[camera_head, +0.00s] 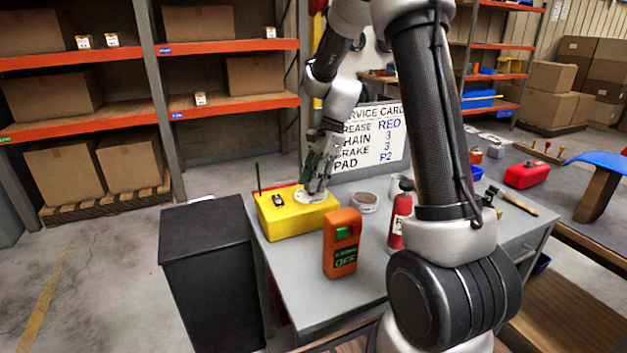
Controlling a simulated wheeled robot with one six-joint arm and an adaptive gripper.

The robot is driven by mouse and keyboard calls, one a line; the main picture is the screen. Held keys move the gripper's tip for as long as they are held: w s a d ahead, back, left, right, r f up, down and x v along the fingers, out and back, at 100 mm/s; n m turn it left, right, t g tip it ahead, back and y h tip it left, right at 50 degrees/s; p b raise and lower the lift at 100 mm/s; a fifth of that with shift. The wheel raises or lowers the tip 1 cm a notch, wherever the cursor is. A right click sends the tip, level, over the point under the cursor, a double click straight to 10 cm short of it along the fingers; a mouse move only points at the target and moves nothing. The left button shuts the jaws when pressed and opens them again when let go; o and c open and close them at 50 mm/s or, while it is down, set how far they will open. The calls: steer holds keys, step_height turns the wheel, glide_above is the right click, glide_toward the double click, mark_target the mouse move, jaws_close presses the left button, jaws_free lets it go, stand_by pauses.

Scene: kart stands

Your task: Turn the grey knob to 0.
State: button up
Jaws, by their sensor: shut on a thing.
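A yellow box (287,223) with a thin black antenna stands at the back left of the grey table. A pale round dial plate (306,198) lies on its top toward the right. My gripper (314,190) points down over this dial and is shut on the grey knob there. The fingers hide most of the knob. I cannot read the dial marks or which number the knob points to. A small black switch (278,199) sits on the box top, left of the dial.
An orange device reading OFF (343,245) and a red extinguisher (399,218) stand in front. A round tin (365,202) sits right of the box. A service card sign (375,140) stands behind. A black cabinet (208,255) is at the left.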

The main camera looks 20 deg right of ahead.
steer(key=n+g, duration=0.1)
steer(key=n, duration=0.2)
steer(key=shift+w+n, duration=0.15)
steer(key=shift+n, duration=0.25)
steer(key=n, duration=0.1)
steer(key=n+g+h, duration=0.1)
steer(key=n, duration=0.1)
steer(key=shift+w+a+n, duration=0.1)
steer(key=shift+a+n, duration=0.05)
steer(key=shift+n, duration=0.15)
steer(key=n+g+h, duration=0.1)
steer(key=n, duration=0.3)
steer(key=shift+a+h, duration=0.1)
steer(key=shift+h, duration=0.3)
steer(key=shift+a+n+g+h, duration=0.1)
steer(key=shift+n+g+h, duration=0.4)
steer(key=shift+n, duration=1.5)
steer(key=shift+h, duration=0.3)
steer(key=o, duration=1)
